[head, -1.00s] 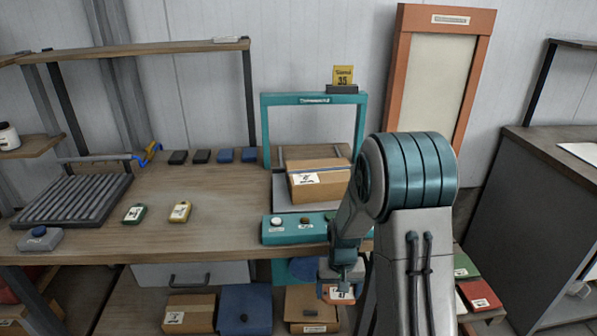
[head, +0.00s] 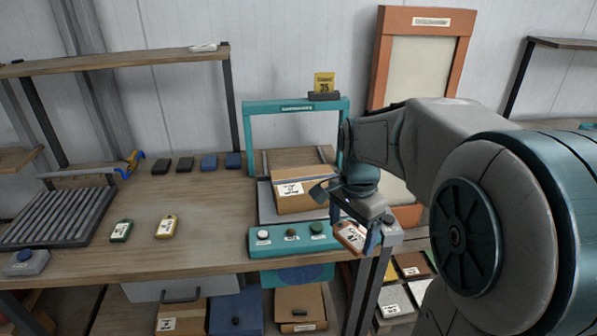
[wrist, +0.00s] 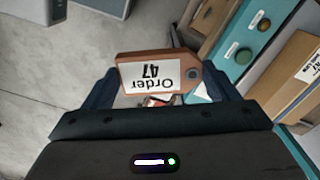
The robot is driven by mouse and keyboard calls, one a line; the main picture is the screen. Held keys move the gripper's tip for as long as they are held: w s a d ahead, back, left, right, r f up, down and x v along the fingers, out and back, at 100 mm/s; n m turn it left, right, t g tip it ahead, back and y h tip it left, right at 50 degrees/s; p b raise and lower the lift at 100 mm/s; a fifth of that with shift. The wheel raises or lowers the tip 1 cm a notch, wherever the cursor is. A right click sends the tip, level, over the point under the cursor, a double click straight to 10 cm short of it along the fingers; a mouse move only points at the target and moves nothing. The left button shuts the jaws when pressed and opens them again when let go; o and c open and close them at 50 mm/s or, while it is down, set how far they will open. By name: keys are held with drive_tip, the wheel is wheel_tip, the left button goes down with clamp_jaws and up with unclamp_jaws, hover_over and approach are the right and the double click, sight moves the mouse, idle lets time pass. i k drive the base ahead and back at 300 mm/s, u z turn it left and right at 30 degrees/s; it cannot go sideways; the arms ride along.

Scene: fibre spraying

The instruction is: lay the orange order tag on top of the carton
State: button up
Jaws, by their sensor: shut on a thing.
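The orange order tag (head: 349,236) is between the fingers of my gripper (head: 360,232), near the right front of the teal press. In the wrist view the tag (wrist: 158,74) shows a white label reading "Order 47", upside down, and my gripper (wrist: 165,88) is shut on it. The brown carton (head: 300,187) sits in the teal frame, to the left of and behind the tag, with a white label on its front. Part of the carton (wrist: 290,82) also shows at the right of the wrist view. Its right end is partly hidden by my arm.
The teal frame (head: 247,135) stands around the carton, with a button panel (head: 290,249) in front of it. Green (head: 121,231) and yellow (head: 166,227) tags lie on the bench to the left. Boxes stand on a shelf below. The bench's middle is clear.

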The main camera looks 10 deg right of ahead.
sight(306, 179)
drive_tip(key=i, duration=0.85)
drive_tip(key=z, duration=0.05)
